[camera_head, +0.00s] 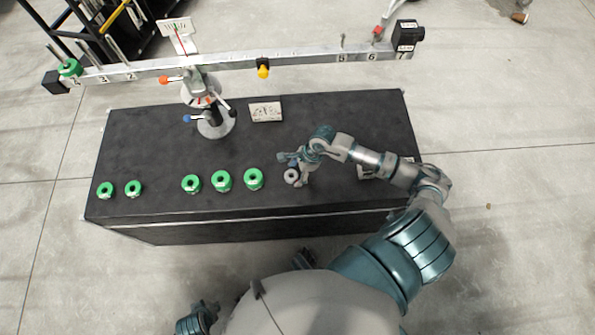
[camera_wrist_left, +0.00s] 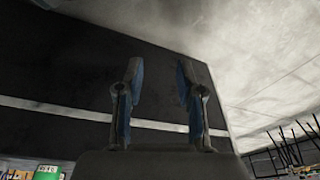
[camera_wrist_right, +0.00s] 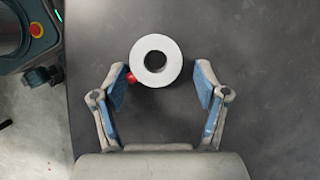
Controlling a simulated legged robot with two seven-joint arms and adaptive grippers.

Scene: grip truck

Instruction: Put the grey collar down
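The grey collar (camera_head: 291,176) rests on the dark table top (camera_head: 330,195), right of the green collars. In the right wrist view it is a pale ring (camera_wrist_right: 174,62) with a dark hole and a small red knob (camera_wrist_right: 131,78) on its left. My right gripper (camera_head: 297,170) is open, with its fingertips (camera_wrist_right: 161,72) either side of the ring. A gap shows on the right; the knob is close to the left finger, and I cannot tell if they touch. My left gripper (camera_wrist_left: 157,75) is open and empty, low in front of the table.
Several green collars (camera_head: 221,181) stand in a row on the table. A numbered beam (camera_head: 220,62) on a stand (camera_head: 215,123) spans the back, with a green collar (camera_head: 69,68) at its left end and a black block (camera_head: 407,35) at its right. A small card (camera_head: 266,112) lies behind.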

